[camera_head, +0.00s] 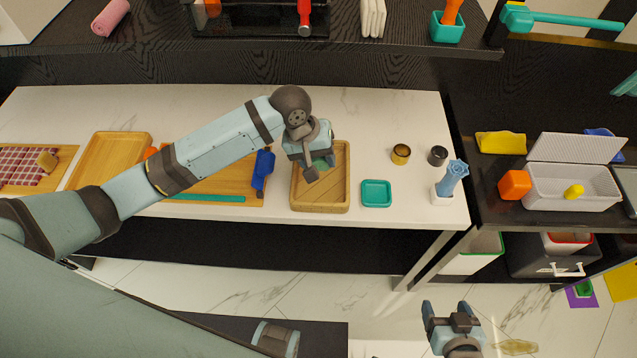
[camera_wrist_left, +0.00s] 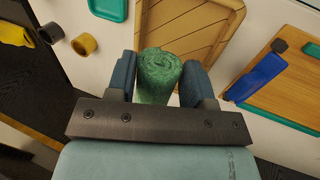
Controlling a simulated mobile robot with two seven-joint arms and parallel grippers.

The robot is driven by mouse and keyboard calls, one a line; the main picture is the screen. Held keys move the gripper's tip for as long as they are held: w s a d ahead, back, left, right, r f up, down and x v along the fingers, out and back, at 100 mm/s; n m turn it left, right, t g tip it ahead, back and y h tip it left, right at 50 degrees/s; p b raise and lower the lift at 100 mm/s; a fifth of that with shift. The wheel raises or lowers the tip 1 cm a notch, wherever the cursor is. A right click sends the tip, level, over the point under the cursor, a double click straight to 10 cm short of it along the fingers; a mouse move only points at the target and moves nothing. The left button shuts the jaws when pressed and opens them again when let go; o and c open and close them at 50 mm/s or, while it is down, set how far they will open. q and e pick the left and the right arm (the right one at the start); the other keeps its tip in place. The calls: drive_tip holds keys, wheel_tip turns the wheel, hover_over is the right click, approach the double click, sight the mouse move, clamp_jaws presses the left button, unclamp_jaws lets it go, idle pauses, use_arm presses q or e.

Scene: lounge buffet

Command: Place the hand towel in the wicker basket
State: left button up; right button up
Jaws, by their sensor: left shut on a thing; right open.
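A rolled green towel (camera_wrist_left: 158,76) sits between the fingers of my left gripper (camera_wrist_left: 160,72), which is shut on it. In the head view only a green patch of the towel (camera_head: 326,162) shows beside my left gripper (camera_head: 316,168), over a wooden tray (camera_head: 342,192) on the white counter. The tray's slatted floor also shows beyond the towel in the left wrist view (camera_wrist_left: 195,25). Whether the towel touches the tray is unclear. My right gripper (camera_head: 449,308) is open and empty, low in front of the counter. I cannot clearly identify a wicker basket; a white perforated box (camera_head: 560,200) stands at the right.
A teal dish (camera_head: 376,194) stands right of the tray. Brown and dark cups (camera_head: 401,154) (camera_head: 438,156) and a white holder with a blue item (camera_head: 444,193) stand farther right. A blue object (camera_head: 263,170) and cutting board (camera_head: 215,184) lie left of the tray.

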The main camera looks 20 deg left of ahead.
use_arm(q)
hover_over(323, 195)
drive_tip(key=a, duration=0.1)
wheel_tip(323, 195, down, 7)
drive_tip(key=shift+s+a+f, duration=0.1)
drive_tip(key=shift+f, duration=2.15)
drive_tip(key=o, duration=0.9)
drive_tip(key=shift+f, duration=0.1)
drive_tip(key=v, duration=1.2)
